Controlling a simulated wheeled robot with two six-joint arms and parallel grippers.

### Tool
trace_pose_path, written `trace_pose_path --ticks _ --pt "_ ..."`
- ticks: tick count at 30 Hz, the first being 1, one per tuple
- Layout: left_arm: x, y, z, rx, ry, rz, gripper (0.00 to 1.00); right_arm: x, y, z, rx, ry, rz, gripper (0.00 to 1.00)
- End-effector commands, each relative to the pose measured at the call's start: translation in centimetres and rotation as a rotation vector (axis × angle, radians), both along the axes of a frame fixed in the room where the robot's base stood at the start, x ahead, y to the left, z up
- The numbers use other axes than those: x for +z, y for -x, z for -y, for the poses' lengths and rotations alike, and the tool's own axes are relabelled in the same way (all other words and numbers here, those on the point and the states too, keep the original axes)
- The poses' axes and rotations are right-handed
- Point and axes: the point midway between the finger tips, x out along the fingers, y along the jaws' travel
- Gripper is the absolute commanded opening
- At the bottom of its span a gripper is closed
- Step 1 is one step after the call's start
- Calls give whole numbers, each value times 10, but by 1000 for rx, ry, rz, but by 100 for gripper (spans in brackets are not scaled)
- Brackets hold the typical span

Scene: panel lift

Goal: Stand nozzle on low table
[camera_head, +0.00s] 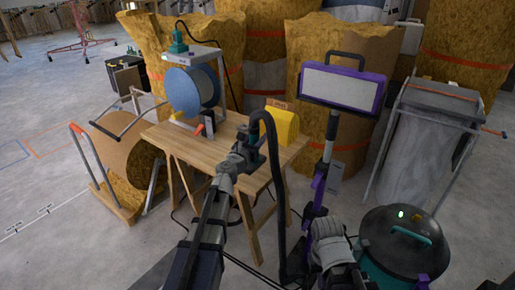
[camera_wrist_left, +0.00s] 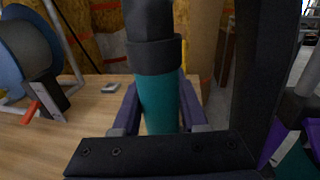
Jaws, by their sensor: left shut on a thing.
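The nozzle is a teal and black tube (camera_wrist_left: 158,100) in the left wrist view, upright between the two fingers of my left gripper (camera_wrist_left: 158,115). In the head view my left gripper (camera_head: 246,150) is shut on it over the front right part of the low wooden table (camera_head: 205,152). A black hose (camera_head: 276,185) arches from the nozzle top and hangs down to the right. The nozzle's lower end is hidden, so I cannot tell whether it touches the table. My right gripper (camera_head: 325,226) is low at the right of the table; its fingers are unclear.
A blue reel in a frame (camera_head: 190,90) and a yellow block (camera_head: 281,124) stand on the table. A purple-framed lamp panel (camera_head: 343,87) stands right of the table. A teal and black vacuum drum (camera_head: 405,245) is at front right. Free tabletop shows between reel and nozzle.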

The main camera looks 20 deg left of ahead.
Motion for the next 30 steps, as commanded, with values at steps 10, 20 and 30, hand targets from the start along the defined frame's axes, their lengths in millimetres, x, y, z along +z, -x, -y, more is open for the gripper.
trace_pose_path --ticks 10,20,30 --pt "-35 0 0 0 0 0 0 -35 0 -1 5 -5 0 0" --pt "-37 0 0 0 0 0 0 -37 0 -1 4 -5 0 0" --pt "-36 0 0 0 0 0 73 -36 0 -1 4 -5 0 0"
